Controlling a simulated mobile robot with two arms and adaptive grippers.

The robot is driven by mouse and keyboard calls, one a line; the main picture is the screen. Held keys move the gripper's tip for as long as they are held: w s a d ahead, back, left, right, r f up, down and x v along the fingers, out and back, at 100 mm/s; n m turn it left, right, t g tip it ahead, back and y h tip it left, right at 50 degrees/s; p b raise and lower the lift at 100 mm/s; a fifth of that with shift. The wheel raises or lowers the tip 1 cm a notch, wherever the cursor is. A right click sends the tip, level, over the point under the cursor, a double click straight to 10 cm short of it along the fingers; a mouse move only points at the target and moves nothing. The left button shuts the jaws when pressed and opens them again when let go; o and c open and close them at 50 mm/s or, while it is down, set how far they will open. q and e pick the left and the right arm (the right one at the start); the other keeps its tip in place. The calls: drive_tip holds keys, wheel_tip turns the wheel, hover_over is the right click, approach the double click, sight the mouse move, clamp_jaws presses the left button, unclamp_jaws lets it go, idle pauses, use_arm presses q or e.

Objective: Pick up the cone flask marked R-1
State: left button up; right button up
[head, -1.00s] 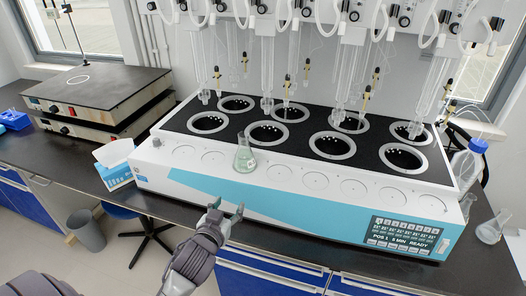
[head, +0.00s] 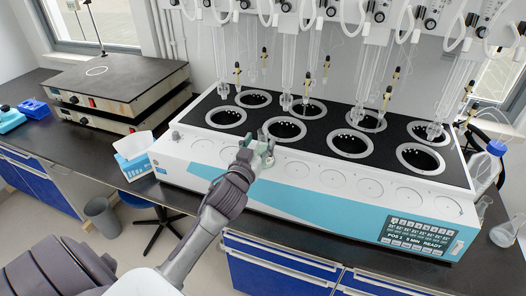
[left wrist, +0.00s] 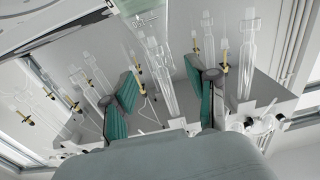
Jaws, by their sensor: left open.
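The cone flask (head: 264,133) stands on the white front ledge of the distiller, in front of the heating wells. In the head view my left gripper (head: 259,148) is right at it and hides most of it. No marking on the flask can be read. In the left wrist view the green-padded fingers (left wrist: 166,95) are spread wide apart. Contact between the fingers and the flask cannot be made out. My right gripper is not in view.
The distiller (head: 330,185) has several round wells, with glass tubes hanging above them. A tissue box (head: 134,160) stands left of it, with hot plates (head: 120,85) farther left. A blue-capped bottle (head: 486,165) and another flask (head: 506,232) stand at the right.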

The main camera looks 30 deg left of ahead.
sight(262, 138)
use_arm(q)
drive_tip(key=p+x, duration=0.1)
drive_tip(key=x, duration=0.3)
drive_tip(key=shift+w+a+f, duration=0.1)
drive_tip(key=shift+a+f, duration=0.1)
clamp_jaws()
